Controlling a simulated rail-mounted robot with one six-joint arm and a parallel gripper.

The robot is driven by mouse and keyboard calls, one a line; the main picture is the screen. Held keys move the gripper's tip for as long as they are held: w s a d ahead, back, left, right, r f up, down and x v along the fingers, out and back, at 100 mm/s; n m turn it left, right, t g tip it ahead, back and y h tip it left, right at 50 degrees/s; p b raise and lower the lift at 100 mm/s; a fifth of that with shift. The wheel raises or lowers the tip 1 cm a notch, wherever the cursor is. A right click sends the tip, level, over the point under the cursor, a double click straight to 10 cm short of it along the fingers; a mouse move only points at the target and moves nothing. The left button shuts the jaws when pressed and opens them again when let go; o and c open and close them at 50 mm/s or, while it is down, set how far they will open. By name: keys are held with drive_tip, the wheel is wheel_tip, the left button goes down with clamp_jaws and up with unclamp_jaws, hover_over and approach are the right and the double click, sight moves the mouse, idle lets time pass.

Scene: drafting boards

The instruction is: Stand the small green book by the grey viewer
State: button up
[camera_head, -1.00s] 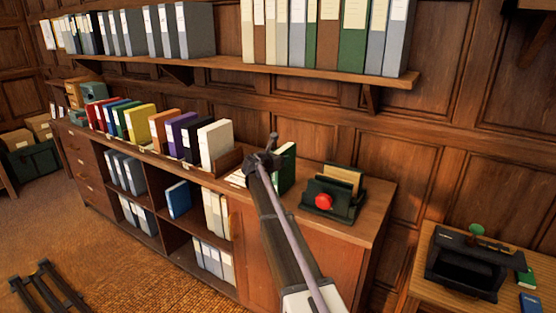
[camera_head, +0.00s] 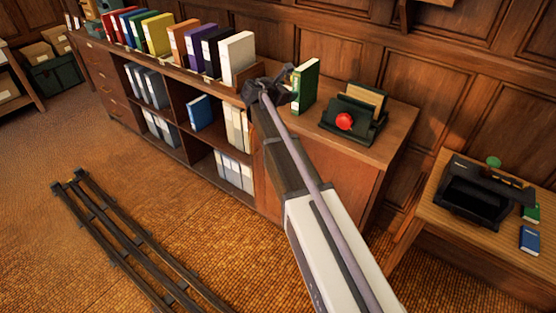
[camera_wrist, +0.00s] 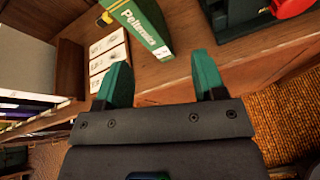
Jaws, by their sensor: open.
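A green book (camera_head: 305,86) with a white label stands upright on the cabinet top. In the wrist view its lettered green spine (camera_wrist: 146,28) shows beyond my fingers. My gripper (camera_head: 274,88) is just left of and in front of this book, open and empty; its two teal fingers (camera_wrist: 160,77) are spread apart and not on the book. A smaller green book (camera_head: 531,212) lies on the side table at right. A grey-green boxy device (camera_head: 92,10), possibly the grey viewer, is cut off at the cabinet's far left end.
A dark green stand (camera_head: 352,118) with a red knob is right of the standing book. White labelled cards (camera_wrist: 108,58) lie left of it. A row of coloured binders (camera_head: 195,48) fills the cabinet top. A black machine (camera_head: 478,192) and blue book (camera_head: 530,240) sit on the side table.

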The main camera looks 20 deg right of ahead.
drive_tip(key=s+a+f+m+g+y, duration=0.2)
drive_tip(key=s+m, duration=0.5)
drive_tip(key=s, duration=0.5)
drive_tip(key=s+a+f+m+g+y, duration=0.2)
drive_tip(key=s+a+f+m+y, duration=0.3)
drive_tip(key=s, duration=0.7)
drive_tip(key=s+a+f+m+g+y, duration=0.3)
drive_tip(key=s+a+m+y, duration=0.1)
drive_tip(key=s+a+m, duration=0.5)
drive_tip(key=s, duration=0.2)
drive_tip(key=shift+s+f+y, duration=0.3)
drive_tip(key=shift+s+f, duration=0.05)
drive_tip(key=shift+s, duration=0.05)
drive_tip(key=shift+o, duration=0.4)
